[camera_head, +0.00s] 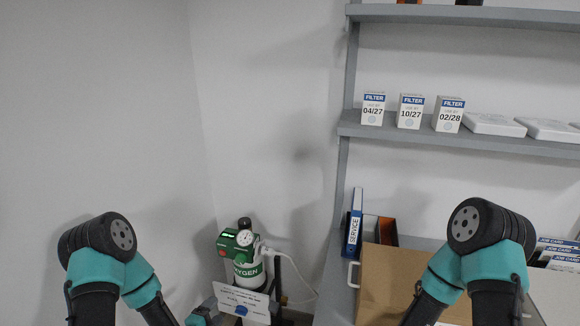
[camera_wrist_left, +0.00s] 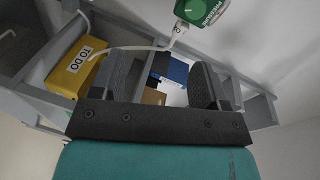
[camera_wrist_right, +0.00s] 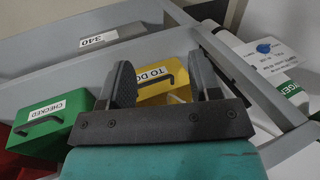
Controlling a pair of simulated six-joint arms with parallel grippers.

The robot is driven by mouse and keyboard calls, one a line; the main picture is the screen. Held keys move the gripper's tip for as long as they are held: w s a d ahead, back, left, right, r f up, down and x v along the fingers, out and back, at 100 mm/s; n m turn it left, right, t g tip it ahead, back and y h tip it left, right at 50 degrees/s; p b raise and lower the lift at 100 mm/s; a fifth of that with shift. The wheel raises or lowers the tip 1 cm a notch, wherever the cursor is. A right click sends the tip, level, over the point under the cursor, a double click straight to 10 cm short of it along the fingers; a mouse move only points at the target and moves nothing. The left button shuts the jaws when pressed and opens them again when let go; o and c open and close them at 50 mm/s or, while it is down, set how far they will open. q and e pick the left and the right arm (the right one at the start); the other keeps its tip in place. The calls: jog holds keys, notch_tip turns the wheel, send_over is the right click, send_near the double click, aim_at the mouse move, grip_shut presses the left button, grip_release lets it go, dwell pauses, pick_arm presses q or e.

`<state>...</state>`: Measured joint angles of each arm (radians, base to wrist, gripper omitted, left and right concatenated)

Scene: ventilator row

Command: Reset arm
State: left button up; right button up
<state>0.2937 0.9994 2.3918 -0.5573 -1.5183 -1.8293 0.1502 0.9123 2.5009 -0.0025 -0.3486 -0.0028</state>
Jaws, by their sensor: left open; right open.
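My left gripper (camera_wrist_left: 165,82) is open in the left wrist view, with its two dark fingers apart and nothing between them. In the head view only a small teal and dark part of it shows at the bottom edge, left of the oxygen cylinder (camera_head: 248,270). My right gripper (camera_wrist_right: 162,78) is open and empty in the right wrist view. Its fingers appear in front of a yellow TO DO box (camera_wrist_right: 158,86), but whether they are close to it I cannot tell. In the head view the right gripper's fingers do not show clearly.
A note (camera_head: 242,302) hangs before the cylinder. Filter boxes (camera_head: 410,112) stand on the wall shelf (camera_head: 460,139). A SERVICE binder (camera_head: 354,225) and brown box (camera_head: 385,275) are below. A green CHECKED box (camera_wrist_right: 55,125) and a green pressure device (camera_wrist_left: 200,10) show in wrist views.

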pick_arm(q)
jog(key=s+d+f+n+g+y, duration=0.1)
jog(key=s+f+n+g, duration=0.3)
jog(key=s+n+g, duration=0.3)
jog(key=s+d+f+n+g, duration=0.2)
jog(key=s+n+g, duration=0.5)
jog(key=s+n, duration=0.5)
jog(key=shift+s+f+n+y, duration=0.25)
jog(key=shift+f+n+y, duration=0.15)
jog(key=shift+f+n, duration=0.65)
jog(key=shift+w+r, duration=0.1)
jog(key=shift+r, duration=0.05)
jog(key=w+a+r+n+t, duration=0.1)
jog(key=w+a+r+t, duration=0.15)
jog(key=w+t, duration=0.85)
jog(key=w+a+r+n+t+h, duration=0.1)
jog(key=w+r+n+t, duration=0.1)
jog(key=w+r+t, duration=0.3)
jog(key=w+r, duration=0.4)
jog(key=shift+h, duration=0.4)
